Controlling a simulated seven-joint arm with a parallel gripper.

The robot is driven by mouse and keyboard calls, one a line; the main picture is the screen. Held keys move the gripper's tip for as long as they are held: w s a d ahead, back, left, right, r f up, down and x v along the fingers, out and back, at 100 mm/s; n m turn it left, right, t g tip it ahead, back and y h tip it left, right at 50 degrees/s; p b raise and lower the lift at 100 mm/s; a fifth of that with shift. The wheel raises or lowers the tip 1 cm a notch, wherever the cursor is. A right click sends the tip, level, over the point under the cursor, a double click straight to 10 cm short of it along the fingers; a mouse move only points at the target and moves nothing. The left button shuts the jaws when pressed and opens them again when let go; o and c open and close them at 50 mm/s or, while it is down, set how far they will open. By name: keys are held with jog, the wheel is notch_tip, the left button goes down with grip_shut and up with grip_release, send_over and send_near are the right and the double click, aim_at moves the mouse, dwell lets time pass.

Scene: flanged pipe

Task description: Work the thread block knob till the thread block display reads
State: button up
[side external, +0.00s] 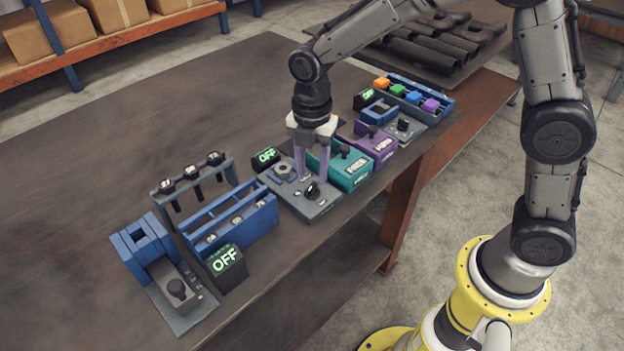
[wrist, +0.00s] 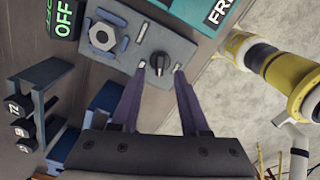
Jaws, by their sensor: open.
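A grey plate (side external: 325,206) with a hex nut (wrist: 102,36) and a black knob (side external: 312,190) looks like the thread block. In the wrist view the knob (wrist: 158,65) has a pale pointer mark and appears between the fingertips. The small black display (side external: 266,158) beside the plate reads OFF in green; it also shows in the wrist view (wrist: 64,17). My gripper (side external: 314,178) points down over the plate, open, with its purple fingers either side of the knob; in the wrist view the gripper (wrist: 159,70) shows a gap around the knob. Contact with the knob cannot be told.
A teal box (side external: 345,170) and a purple box (side external: 376,146) stand close right of the plate. A blue rack (side external: 232,225), a second OFF display (side external: 227,262) and a blue fixture with another knob (side external: 177,289) lie left. The table's back left is clear.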

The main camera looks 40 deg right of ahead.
aim_at(312, 186)
jog(key=shift+f, duration=1.9)
jog(key=shift+c, duration=0.3)
grip_shut()
